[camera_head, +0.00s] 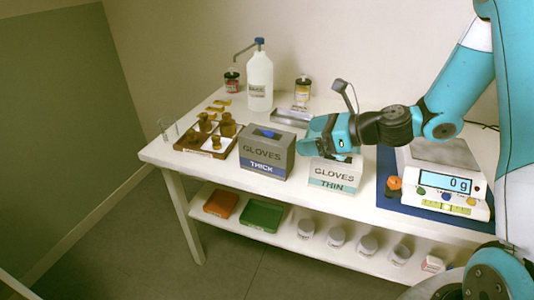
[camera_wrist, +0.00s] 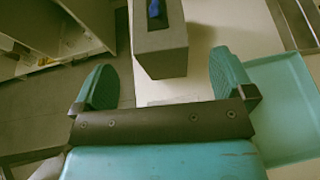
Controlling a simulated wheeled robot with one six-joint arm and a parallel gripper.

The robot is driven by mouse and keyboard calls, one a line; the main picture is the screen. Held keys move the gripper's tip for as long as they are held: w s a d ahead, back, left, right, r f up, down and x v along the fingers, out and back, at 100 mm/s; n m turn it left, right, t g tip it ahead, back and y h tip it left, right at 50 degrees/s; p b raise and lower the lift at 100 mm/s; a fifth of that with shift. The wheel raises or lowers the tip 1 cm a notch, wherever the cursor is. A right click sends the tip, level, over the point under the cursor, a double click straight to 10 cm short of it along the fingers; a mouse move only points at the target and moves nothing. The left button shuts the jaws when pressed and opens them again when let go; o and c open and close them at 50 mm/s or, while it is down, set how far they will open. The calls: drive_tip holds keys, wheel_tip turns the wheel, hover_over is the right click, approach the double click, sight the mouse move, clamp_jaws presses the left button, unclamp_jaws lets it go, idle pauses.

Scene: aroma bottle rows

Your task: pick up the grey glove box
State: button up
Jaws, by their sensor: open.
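The grey glove box (camera_head: 265,152), marked GLOVES THICK with a blue band, stands upright on the white table. A blue bit of glove shows in its top opening. In the wrist view the grey box (camera_wrist: 160,45) is at the top centre, beyond my fingertips. My gripper (camera_head: 312,147) is just right of the grey box in the head view, above the white GLOVES THIN box (camera_head: 334,176). In the wrist view my gripper (camera_wrist: 160,82) has its two teal fingers wide apart with nothing gripped between them. The head view hides part of my fingers.
A scale (camera_head: 440,185) sits on a blue mat at the right. A tray with brown bottles (camera_head: 212,140) is left of the grey box. A white pump bottle (camera_head: 260,82) and a metal tray (camera_head: 291,118) stand behind. A shelf below holds jars (camera_head: 336,237).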

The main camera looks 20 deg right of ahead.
sight(284, 139)
drive_tip(key=x, duration=0.8)
drive_tip(key=shift+a, duration=0.15)
drive_tip(key=c, duration=1.3)
drive_tip(key=shift+r, duration=0.1)
drive_tip(key=shift+c, duration=0.2)
